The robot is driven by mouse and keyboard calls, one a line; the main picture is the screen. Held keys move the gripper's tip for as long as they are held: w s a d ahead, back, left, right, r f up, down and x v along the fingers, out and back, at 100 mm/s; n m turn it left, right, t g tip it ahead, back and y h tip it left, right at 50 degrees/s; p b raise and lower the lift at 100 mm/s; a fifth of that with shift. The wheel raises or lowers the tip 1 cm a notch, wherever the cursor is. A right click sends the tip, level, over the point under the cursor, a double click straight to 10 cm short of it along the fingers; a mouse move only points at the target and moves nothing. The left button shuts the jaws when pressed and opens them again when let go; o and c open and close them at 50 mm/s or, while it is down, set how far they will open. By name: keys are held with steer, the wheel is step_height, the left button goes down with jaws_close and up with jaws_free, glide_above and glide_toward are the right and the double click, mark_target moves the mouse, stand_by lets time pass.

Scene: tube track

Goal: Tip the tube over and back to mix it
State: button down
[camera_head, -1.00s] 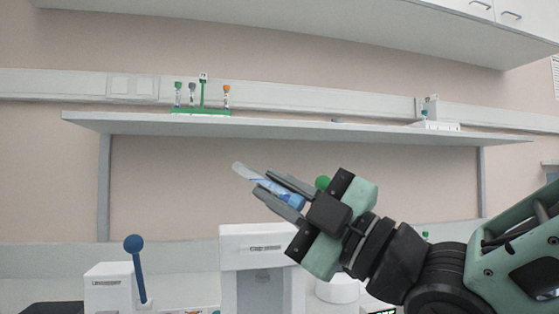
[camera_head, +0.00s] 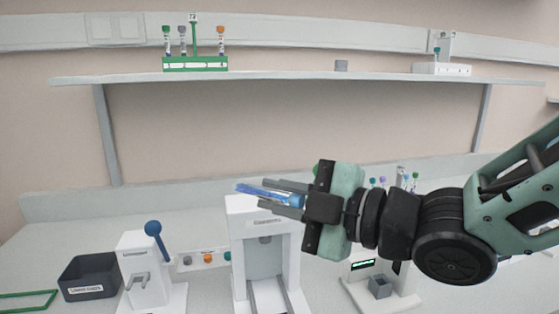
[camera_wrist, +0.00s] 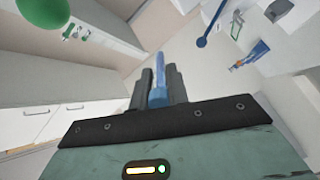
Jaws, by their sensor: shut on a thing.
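My gripper (camera_head: 272,196) is shut on a tube (camera_head: 257,190) and holds it in the air above the bench, in front of a white machine. In the wrist view the tube (camera_wrist: 160,70) sticks out between the two dark fingers (camera_wrist: 157,88). Its contents are too small to make out.
A shelf (camera_head: 290,77) carries a green rack (camera_head: 195,65) with several capped tubes and a white rack (camera_head: 441,70). On the bench are a dark bin (camera_head: 88,278), a device with a blue-knobbed lever (camera_head: 153,229) and a white machine (camera_head: 262,225) below my gripper. Air around the tube is free.

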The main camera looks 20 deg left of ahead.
steer(key=shift+r+g+h+p, duration=0.2)
steer(key=shift+h+p, duration=0.75)
steer(key=shift+p, duration=1.65)
steer(key=shift+r+g+h+p, duration=0.2)
steer(key=shift+h+p, duration=0.8)
steer(key=shift+p, duration=1.6)
steer(key=shift+r+g+h+p, duration=0.1)
steer(key=shift+g+h+p, duration=0.2)
steer(key=shift+h+p, duration=1.5)
steer(key=h+p, duration=0.1)
steer(key=p, duration=0.7)
steer(key=shift+f+g+p, duration=0.1)
steer(key=shift+g+p, duration=0.25)
steer(key=shift+g, duration=0.05)
steer(key=h+p, duration=0.2)
steer(key=p, duration=0.2)
steer(key=shift+f+g, duration=0.2)
steer(key=shift+g, duration=0.1)
steer(key=shift+h+p, duration=0.25)
steer(key=shift+p, duration=0.25)
